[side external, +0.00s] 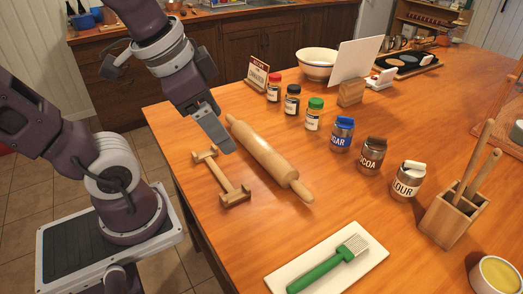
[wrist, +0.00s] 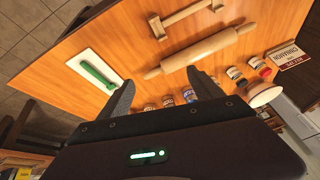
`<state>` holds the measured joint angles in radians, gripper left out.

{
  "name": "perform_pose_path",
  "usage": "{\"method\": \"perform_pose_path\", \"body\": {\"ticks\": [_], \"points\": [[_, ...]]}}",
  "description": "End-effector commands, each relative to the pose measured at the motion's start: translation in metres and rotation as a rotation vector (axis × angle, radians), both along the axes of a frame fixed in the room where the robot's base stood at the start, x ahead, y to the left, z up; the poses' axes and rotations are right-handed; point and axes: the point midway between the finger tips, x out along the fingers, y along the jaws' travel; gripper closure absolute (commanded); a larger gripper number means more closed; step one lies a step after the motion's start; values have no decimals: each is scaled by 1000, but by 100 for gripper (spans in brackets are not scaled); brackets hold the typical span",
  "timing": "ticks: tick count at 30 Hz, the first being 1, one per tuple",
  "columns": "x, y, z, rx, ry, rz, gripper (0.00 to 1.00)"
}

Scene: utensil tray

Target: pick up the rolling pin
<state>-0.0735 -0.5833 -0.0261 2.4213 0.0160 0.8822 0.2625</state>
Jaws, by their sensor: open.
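The wooden rolling pin (side external: 265,152) lies on the table, slanting from upper left to lower right in the side view, with a handle at each end. In the wrist view the rolling pin (wrist: 205,48) lies beyond the fingertips. A low wooden stand (side external: 221,179) lies beside it, apart from the pin; it also shows in the wrist view (wrist: 190,17). My gripper (side external: 226,143) is above the table near the pin's upper left half. In the wrist view my gripper (wrist: 160,78) has its two fingers spread wide with nothing between them.
Several jars stand right of the pin, including a green-lidded jar (side external: 314,115) and a blue-lidded jar (side external: 342,134). A white board with a green brush (side external: 330,265) lies near the front. A wooden utensil holder (side external: 452,215) stands at right. Bare table lies between pin and board.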

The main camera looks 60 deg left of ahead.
Motion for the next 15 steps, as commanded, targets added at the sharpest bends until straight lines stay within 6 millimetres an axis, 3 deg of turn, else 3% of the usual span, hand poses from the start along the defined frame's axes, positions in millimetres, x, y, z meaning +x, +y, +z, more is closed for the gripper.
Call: {"method": "perform_pose_path", "body": {"ticks": [4, 7, 12, 15], "points": [[73, 38, -24, 194, 207, -427, 25], [116, 70, -59, 249, 321, -765, 25], [154, 112, -118, 248, 386, -1189, 25], [160, 122, -136, 242, 387, -1301, 25]]}}
